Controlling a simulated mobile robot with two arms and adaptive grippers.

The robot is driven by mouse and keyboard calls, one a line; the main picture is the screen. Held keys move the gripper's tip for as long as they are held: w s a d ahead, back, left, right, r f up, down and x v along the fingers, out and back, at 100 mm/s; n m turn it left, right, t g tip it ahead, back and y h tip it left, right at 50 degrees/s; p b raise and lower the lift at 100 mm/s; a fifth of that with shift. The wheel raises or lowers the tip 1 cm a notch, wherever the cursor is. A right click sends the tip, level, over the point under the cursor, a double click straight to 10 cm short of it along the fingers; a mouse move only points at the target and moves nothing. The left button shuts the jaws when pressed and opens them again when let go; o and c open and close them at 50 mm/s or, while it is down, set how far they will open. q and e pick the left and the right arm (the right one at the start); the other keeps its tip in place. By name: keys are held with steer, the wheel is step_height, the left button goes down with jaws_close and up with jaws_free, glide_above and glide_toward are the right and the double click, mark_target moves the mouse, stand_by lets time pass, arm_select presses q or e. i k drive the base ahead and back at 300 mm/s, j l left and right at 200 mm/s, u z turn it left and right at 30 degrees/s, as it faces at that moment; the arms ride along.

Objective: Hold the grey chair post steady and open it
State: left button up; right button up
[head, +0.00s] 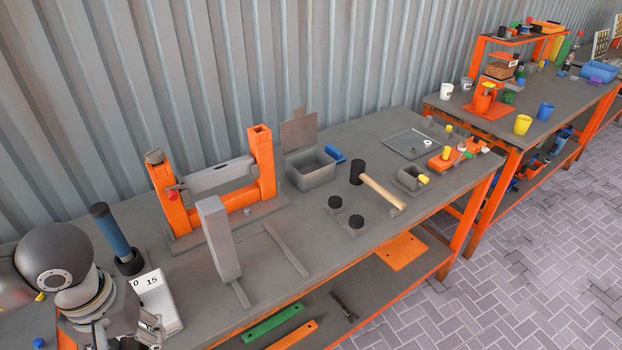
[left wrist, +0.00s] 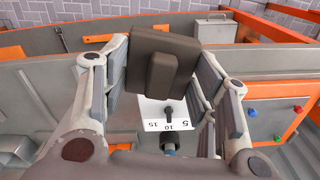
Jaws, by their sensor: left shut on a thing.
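A grey upright post (head: 218,238) stands on the bench at the front, beside thin grey rails. A grey bar (head: 217,176) lies across an orange stand (head: 262,165) behind it. I cannot tell for certain which is the chair post. My left gripper (left wrist: 165,85) is shut on a dark brown block with a raised ridge (left wrist: 168,58), held between its pads. In the head view my left gripper (head: 130,330) is at the bottom left, apart from the post, and what it holds is mostly hidden there. My right gripper is not in view.
A white scale block (head: 157,300) with numbers stands beside my left gripper. A blue-handled tool (head: 112,232) stands upright behind it. A grey open box (head: 311,171), a mallet (head: 375,187) and black round pieces (head: 335,202) lie right of the stand. Corrugated wall closes the back.

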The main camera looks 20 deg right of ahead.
mark_target(212, 211)
steer(key=i+l+z, duration=0.2)
steer(key=i+l, duration=0.5)
steer(key=l, duration=0.35)
steer(key=i+l+z, duration=0.25)
steer(key=i+l, duration=0.5)
steer(key=l, duration=0.15)
